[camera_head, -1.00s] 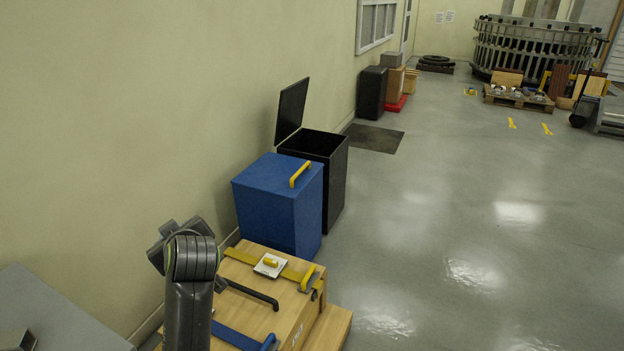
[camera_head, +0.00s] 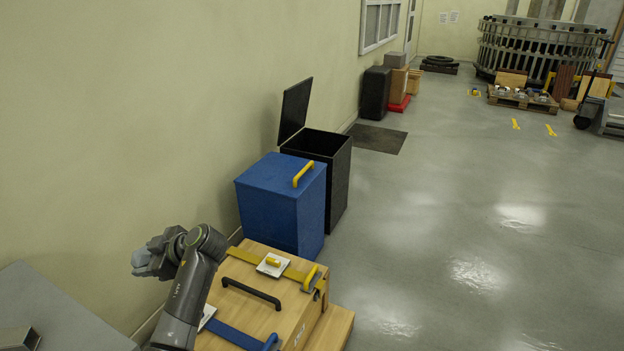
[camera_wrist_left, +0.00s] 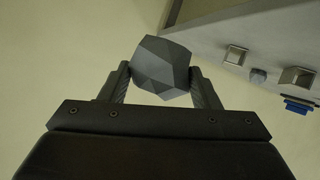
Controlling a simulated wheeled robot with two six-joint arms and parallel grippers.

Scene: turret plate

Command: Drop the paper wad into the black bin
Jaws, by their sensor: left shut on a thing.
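The paper wad (camera_wrist_left: 160,68) is a grey faceted lump, gripped between the two fingers of my left gripper (camera_wrist_left: 162,75) in the left wrist view. In the head view the left gripper (camera_head: 146,262) is held up near the wall at the left, with the wad (camera_head: 140,256) partly showing at its tip. The black bin (camera_head: 338,178) stands by the wall with its lid (camera_head: 295,108) tipped up and its top open. The gripper is left of and nearer than the bin, well apart from it. My right gripper is not in view.
A blue bin (camera_head: 268,212) with a yellow handle and closed top stands just in front of the black bin. A wooden crate (camera_head: 300,318) with straps and handles is nearer. A grey surface (camera_head: 60,310) lies at the left.

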